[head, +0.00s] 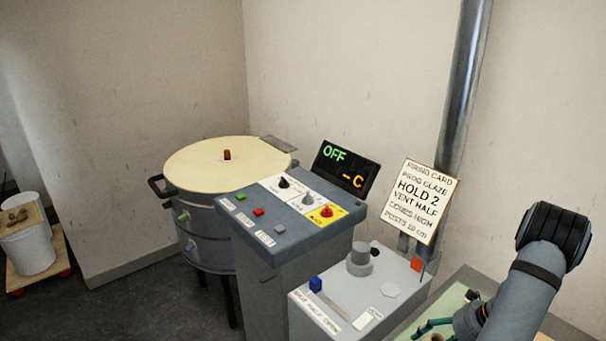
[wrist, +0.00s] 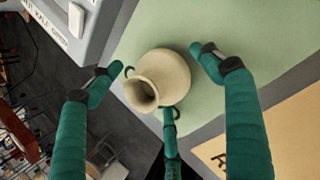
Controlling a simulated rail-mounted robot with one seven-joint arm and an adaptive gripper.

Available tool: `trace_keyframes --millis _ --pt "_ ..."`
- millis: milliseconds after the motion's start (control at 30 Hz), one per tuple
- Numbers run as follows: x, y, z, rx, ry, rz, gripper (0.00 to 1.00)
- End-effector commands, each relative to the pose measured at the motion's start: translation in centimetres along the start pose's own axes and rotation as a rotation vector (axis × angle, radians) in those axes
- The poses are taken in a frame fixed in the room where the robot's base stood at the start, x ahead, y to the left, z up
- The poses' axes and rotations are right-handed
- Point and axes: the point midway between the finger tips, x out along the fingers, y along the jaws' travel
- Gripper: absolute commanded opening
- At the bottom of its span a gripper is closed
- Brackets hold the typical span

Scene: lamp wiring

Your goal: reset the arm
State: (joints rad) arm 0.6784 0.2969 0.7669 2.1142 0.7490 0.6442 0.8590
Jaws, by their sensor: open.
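My gripper (wrist: 155,65) is open in the wrist view, its green padded fingers spread around a small cream vase (wrist: 168,72). The vase's dark mouth faces the lower left of the picture, and it sits over a pale green mat (wrist: 235,22). A third finger comes up from below, close to the vase's mouth. I cannot tell whether any finger touches the vase. In the head view, my arm reaches in at the lower right, and my green fingers (head: 434,326) show partly at the bottom edge. The vase cannot be made out there.
A grey control console (head: 290,225) stands beside a round kiln (head: 215,165) with a closed cream lid. The display (head: 345,168) reads OFF. A low box (head: 350,300), a firing card (head: 420,200) and a metal pipe (head: 462,90) stand near my arm. A bucket (head: 30,245) is far left.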

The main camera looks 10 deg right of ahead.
Motion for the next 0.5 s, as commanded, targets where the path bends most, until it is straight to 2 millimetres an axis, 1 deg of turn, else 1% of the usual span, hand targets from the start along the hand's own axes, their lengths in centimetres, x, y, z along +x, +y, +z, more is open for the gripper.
trace_keyframes --millis 100,200,300,500 --pt "-1.7 0.2 0.8 -0.003 -0.004 -0.006 0.79" --pt "-2.7 0.5 1.1 -0.002 -0.002 -0.004 0.79" --pt "-3.4 0.7 1.4 -0.002 -0.002 -0.003 0.79" --pt "-3.7 0.8 1.5 0.001 -0.001 -0.001 0.79"
